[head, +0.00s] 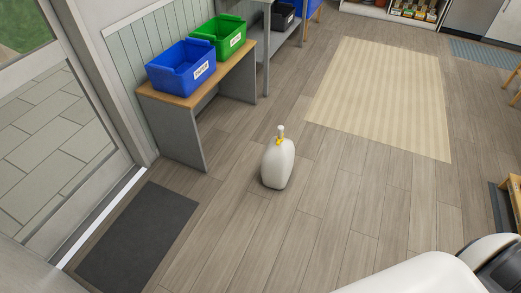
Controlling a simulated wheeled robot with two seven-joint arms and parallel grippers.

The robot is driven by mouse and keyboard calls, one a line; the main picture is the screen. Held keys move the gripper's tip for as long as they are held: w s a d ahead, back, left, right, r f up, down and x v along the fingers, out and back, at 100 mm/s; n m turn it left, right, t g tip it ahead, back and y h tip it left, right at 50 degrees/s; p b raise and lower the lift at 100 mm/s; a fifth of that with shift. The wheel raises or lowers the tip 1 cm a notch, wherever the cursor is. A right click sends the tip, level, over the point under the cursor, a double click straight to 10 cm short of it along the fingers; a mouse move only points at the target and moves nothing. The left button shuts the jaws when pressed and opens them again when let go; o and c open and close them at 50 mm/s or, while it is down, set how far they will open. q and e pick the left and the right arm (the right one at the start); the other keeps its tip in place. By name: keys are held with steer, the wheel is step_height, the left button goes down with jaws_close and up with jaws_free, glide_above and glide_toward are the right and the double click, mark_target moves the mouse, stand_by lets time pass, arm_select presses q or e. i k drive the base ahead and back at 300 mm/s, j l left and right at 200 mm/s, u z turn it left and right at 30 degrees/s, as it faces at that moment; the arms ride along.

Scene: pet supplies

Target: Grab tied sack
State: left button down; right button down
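The tied sack (277,165) is a white, rounded bag with a yellow tie around its neck and a small white tuft on top. It stands upright on the wooden floor in the middle of the head view, apart from the bench. Neither of my grippers is in view. A white and dark part of my own body shows in the lower right corner.
A wooden-topped bench (184,99) stands left of the sack, holding a blue bin (178,72) and a green bin (213,44). A dark mat (138,235) lies by the glass door (45,150). A beige rug (385,95) lies behind right. Floor around the sack is clear.

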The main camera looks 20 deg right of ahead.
mark_target(278, 162)
steer(key=i+l+u, duration=0.1)
steer(key=i+l, duration=0.15)
steer(key=i+l+u, duration=0.15)
steer(key=l, duration=0.35)
steer(key=i+l+u, duration=0.1)
steer(key=i+l, duration=0.15)
steer(key=l, duration=0.15)
